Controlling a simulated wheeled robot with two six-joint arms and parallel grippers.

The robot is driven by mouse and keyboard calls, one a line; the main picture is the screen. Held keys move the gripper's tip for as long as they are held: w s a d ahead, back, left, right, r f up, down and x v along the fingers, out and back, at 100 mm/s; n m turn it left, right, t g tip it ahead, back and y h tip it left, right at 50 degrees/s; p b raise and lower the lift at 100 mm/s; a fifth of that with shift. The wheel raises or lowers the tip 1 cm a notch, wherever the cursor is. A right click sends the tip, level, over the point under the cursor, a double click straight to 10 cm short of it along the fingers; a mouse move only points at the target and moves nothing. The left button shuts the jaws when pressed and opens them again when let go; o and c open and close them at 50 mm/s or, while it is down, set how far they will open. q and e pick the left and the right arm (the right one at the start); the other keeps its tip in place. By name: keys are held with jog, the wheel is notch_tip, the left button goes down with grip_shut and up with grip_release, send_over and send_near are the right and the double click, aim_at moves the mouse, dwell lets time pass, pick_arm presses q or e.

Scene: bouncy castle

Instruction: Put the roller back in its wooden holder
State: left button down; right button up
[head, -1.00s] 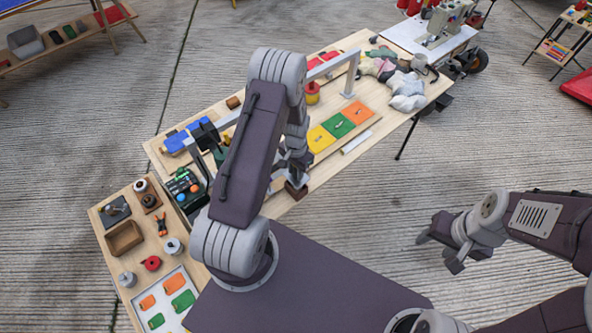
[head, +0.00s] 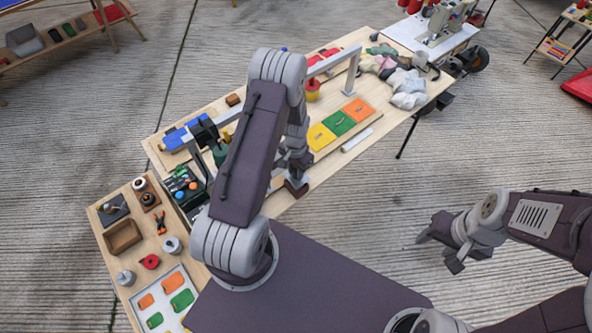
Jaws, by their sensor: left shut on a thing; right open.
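My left gripper (head: 294,164) is low over the near edge of the long wooden table (head: 321,172), pointing down. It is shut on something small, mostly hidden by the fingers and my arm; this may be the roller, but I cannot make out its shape. My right gripper (head: 440,252) is open and empty over the concrete floor, right of the table.
A white bar (head: 357,140) and yellow, green and orange panels (head: 338,123) lie right of my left gripper. A grey frame (head: 353,70) rises behind. A side table (head: 108,252) at left holds a wooden tray (head: 123,238) and several small tools.

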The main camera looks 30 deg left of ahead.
pick_arm(q)
jog(key=shift+f+b, duration=0.55)
jog(key=shift+f, duration=0.35)
jog(key=shift+f+b, duration=0.65)
jog(key=shift+f, duration=0.15)
jog(key=c, duration=1.1)
grip_release()
jog(key=o, duration=0.7)
jog(key=shift+c, duration=0.2)
